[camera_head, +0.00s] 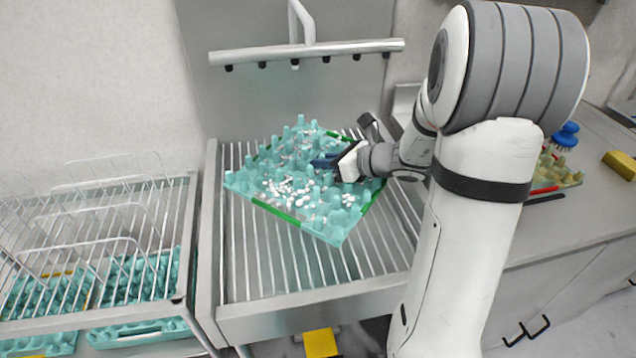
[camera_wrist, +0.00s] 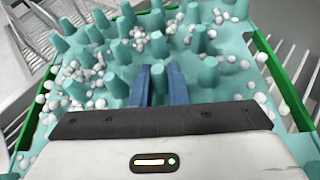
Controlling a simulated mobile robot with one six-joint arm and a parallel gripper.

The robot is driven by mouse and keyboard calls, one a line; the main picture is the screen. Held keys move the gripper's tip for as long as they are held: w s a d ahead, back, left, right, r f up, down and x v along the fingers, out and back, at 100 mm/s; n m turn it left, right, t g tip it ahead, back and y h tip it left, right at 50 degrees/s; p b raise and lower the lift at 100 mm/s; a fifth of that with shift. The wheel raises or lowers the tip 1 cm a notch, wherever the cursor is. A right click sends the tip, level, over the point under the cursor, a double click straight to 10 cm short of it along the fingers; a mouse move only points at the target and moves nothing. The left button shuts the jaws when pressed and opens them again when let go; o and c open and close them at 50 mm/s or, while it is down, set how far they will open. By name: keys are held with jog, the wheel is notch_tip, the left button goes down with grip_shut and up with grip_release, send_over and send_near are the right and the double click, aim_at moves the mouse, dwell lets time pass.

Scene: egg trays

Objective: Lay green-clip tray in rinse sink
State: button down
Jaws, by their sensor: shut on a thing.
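The green-clip tray (camera_head: 330,222) is a teal egg tray with rows of pegs and green strips along its edges. It is at the slatted sink (camera_head: 262,290), over the slats, turned at an angle. Many small white bits lie among its pegs. My gripper (camera_head: 326,163) reaches in from the right, its blue fingers shut on a peg near the tray's middle. In the wrist view the two blue fingers (camera_wrist: 161,84) stand either side of a teal peg, and the tray (camera_wrist: 235,75) fills most of the picture. Whether the tray rests fully on the slats is hard to tell.
A spray bar (camera_head: 305,51) with nozzles hangs above the sink. A wire rack (camera_head: 90,225) at left has teal trays beneath it. On the right counter are a blue brush (camera_head: 566,136), a yellow sponge (camera_head: 620,165) and a red-edged tray (camera_head: 552,172), partly hidden by my arm.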

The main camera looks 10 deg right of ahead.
jog(key=f, duration=0.6)
jog(key=shift+a+f, duration=0.15)
jog(key=shift+a, duration=0.05)
jog(key=c, duration=1.4)
grip_release()
jog(key=shift+b, duration=0.3)
